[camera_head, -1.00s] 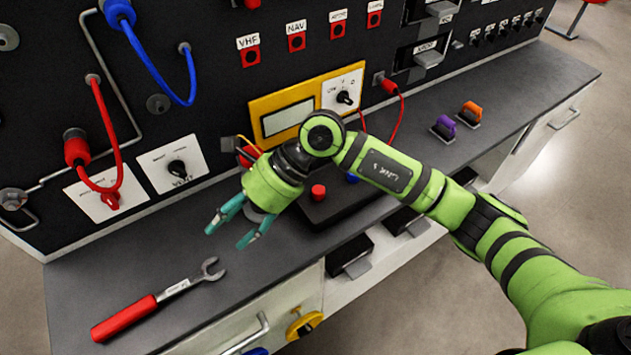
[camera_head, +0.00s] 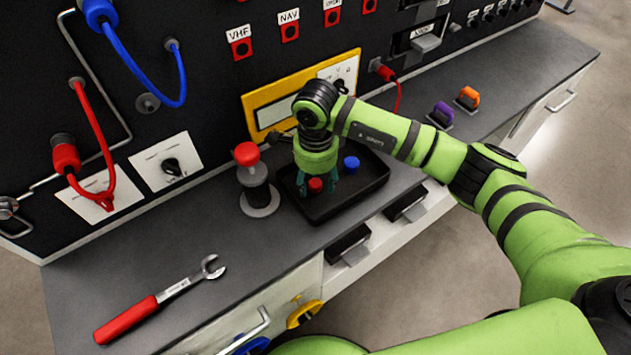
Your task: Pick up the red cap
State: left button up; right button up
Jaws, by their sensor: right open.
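A small red cap (camera_head: 315,185) sits in the black tray (camera_head: 352,208) on the bench, beside a blue cap (camera_head: 351,163). My right gripper (camera_head: 318,190) points down over the tray. Its teal fingers are open and stand on either side of the red cap; I cannot tell if they touch it. The green gripper body hides part of the tray behind it. My left gripper is not in view.
Left of the tray is a dark post with a red knob (camera_head: 247,154) on a round base. A red-handled wrench (camera_head: 160,300) lies at the front left. Purple (camera_head: 441,114) and orange (camera_head: 467,97) handled pieces sit at right. The panel (camera_head: 215,90) rises behind.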

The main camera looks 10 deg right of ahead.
aim_at(317, 183)
jog(key=shift+f, duration=0.15)
jog(key=shift+c, duration=0.4)
jog(key=c, duration=0.8)
jog(key=shift+r, duration=0.2)
notch_tip(317, 183, up, 4)
jog(key=shift+s+d+b, duration=0.1)
jog(key=shift+d+b, duration=0.05)
jog(key=shift+b, duration=0.55)
jog(key=s+d+r, duration=0.2)
jog(key=d, duration=0.1)
jog(key=s+d+r+b, duration=0.1)
jog(key=s+d+r, duration=0.1)
jog(key=s, duration=0.1)
jog(key=s+d+r+b, duration=0.1)
jog(key=s+d+r, duration=0.1)
jog(key=d, duration=0.1)
jog(key=shift+s+d+r, duration=0.25)
jog(key=shift+d+r, duration=0.05)
jog(key=shift+r, duration=0.05)
grip_shut()
